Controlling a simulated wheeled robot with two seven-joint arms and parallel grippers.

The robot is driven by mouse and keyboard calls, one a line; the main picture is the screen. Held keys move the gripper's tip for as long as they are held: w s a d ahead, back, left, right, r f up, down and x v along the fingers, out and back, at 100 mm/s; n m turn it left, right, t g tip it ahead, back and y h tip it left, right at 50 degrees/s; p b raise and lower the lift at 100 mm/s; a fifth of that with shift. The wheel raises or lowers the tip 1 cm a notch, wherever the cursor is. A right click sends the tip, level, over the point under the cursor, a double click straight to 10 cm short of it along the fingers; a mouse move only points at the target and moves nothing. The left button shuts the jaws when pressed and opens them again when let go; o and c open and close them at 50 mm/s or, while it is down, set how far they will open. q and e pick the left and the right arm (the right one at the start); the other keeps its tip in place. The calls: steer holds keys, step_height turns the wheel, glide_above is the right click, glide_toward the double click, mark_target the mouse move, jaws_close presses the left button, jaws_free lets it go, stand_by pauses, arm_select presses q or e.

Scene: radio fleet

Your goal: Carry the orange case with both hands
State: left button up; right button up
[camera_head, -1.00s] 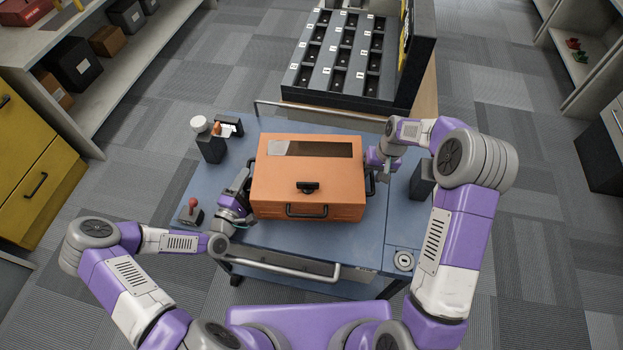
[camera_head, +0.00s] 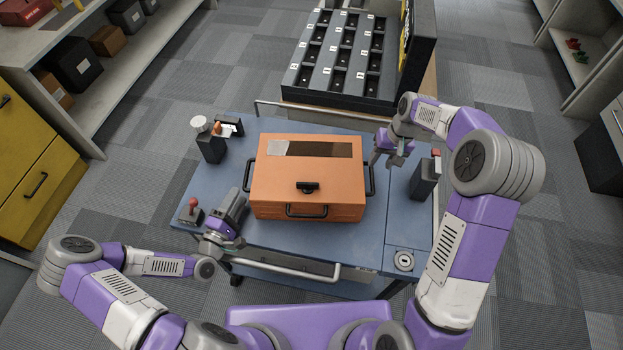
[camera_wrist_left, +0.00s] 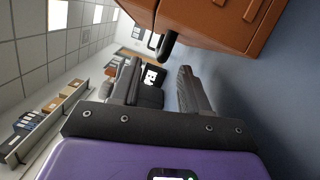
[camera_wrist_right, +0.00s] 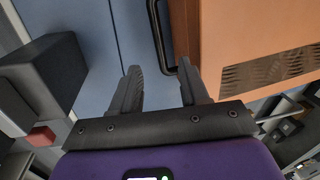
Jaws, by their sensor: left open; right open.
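The orange case (camera_head: 308,188) sits on the blue cart top (camera_head: 285,242), with black handles on its left and right sides and on its front. My left gripper (camera_head: 237,203) is open and empty, left of the case and apart from it. In the left wrist view the case (camera_wrist_left: 225,20) and its black side handle (camera_wrist_left: 168,45) are ahead of the open fingers (camera_wrist_left: 160,90). My right gripper (camera_head: 373,162) is open at the right side of the case. In the right wrist view the right side handle (camera_wrist_right: 160,35) lies just beyond its empty fingers (camera_wrist_right: 160,90).
A red-knobbed joystick (camera_head: 191,210) is at the cart's left. Small dark items (camera_head: 211,147) stand at the back left. A slotted black rack (camera_head: 345,55) is behind the cart.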

steer(key=shift+d+r, duration=0.25)
steer(key=shift+r, duration=0.8)
steer(key=shift+d+r, duration=0.2)
steer(key=shift+r, duration=0.8)
